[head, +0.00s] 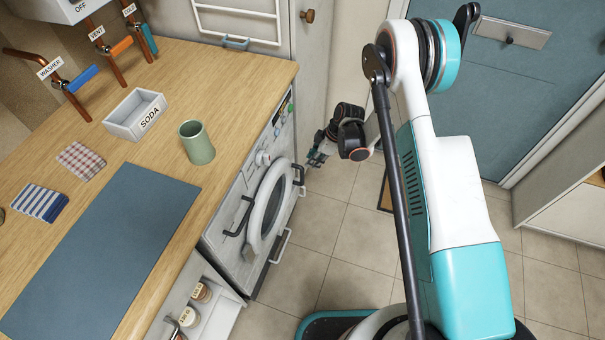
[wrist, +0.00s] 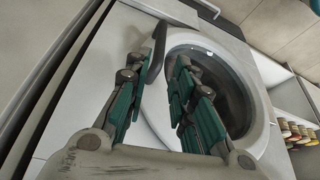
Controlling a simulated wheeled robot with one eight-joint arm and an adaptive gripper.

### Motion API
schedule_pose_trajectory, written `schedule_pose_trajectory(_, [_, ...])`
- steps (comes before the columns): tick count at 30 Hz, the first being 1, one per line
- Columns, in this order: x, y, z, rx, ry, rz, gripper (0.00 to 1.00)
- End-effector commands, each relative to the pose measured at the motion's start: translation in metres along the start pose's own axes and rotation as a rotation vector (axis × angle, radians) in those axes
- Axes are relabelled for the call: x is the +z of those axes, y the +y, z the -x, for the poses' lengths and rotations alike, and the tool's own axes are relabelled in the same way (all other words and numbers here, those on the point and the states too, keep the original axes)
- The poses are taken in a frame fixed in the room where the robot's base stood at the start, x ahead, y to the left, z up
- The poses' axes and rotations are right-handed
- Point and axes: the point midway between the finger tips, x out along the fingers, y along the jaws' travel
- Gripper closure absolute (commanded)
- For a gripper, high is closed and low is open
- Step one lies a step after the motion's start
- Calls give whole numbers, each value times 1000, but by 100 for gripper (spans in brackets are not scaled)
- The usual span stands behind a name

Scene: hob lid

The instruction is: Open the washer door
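The washer (head: 252,180) stands under the wooden counter, its front facing the floor space. Its round door (head: 262,222) has a pale ring around dark glass and looks shut; it also shows in the wrist view (wrist: 256,95). A dark handle (head: 300,173) sits at the door's edge nearest my gripper. My gripper (head: 314,160) is just beside this handle. In the wrist view my gripper (wrist: 163,65) has its two green-and-grey fingers apart, with the dark handle (wrist: 157,50) between them, close to the left finger. Contact cannot be told.
Grey bars (head: 281,245) stick out around the washer's front. An open shelf with jars (head: 201,292) adjoins it; the jars also show in the wrist view (wrist: 297,131). A green cup (head: 197,143) and a soda box (head: 133,113) stand on the counter (head: 240,88). The tiled floor (head: 350,240) has free room.

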Motion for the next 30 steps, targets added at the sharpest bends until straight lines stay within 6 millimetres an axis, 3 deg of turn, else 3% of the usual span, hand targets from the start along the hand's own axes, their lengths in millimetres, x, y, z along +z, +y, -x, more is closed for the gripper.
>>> schedule_pose_trajectory(6, [1,0,-47,0,0,0,77])
schedule_pose_trajectory(15, [1,0,-98,0,0,-1,77])
schedule_pose_trajectory(21, [0,0,-115,0,0,-1,77])
schedule_pose_trajectory(30, [0,0,-117,1,0,-1,77])
